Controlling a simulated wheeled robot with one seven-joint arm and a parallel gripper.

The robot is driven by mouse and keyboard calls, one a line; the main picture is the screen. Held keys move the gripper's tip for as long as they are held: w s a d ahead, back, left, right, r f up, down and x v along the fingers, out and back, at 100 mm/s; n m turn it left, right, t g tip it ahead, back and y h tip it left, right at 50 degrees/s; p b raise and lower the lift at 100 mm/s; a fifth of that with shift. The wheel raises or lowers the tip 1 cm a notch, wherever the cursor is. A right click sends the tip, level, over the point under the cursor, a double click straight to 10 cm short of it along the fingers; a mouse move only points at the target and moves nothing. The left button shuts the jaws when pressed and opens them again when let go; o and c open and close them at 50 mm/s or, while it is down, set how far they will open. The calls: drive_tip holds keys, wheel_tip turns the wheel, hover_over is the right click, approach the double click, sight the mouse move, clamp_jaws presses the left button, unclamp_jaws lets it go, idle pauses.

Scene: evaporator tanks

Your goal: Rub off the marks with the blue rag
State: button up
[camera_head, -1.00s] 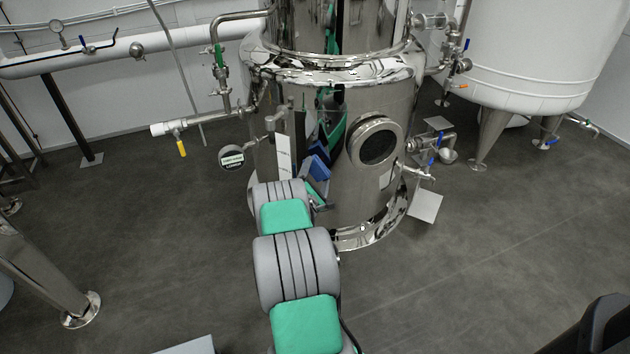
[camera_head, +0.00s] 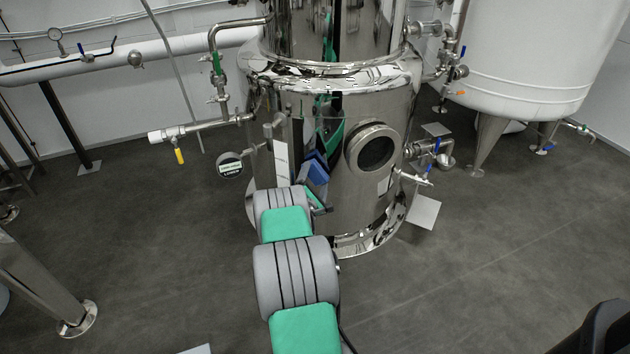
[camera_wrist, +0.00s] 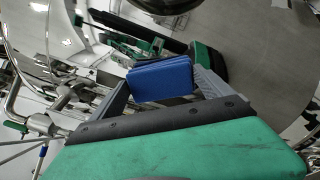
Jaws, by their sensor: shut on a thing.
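The blue rag (camera_wrist: 162,80) is a folded block between the two grey fingers of my gripper (camera_wrist: 165,88) in the wrist view. My gripper is shut on it. In the head view the rag (camera_head: 316,172) shows in front of the shiny steel tank (camera_head: 345,205), left of its round window. A blue reflection shows beside it in the steel, so I cannot tell whether the rag touches the wall. My arm hides part of the gripper in the head view. I cannot make out any marks among the reflections.
A round window (camera_head: 372,147) projects from the tank. A dial (camera_head: 230,165) and a pipe with a yellow-handled valve (camera_head: 180,156) are at the left. Valves (camera_head: 432,150) stick out at the right. A white tank (camera_head: 525,60) stands behind right. Dark floor is open at the front right.

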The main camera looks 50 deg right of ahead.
drive_tip(key=shift+w+d, duration=0.25)
drive_tip(key=shift+d, duration=0.35)
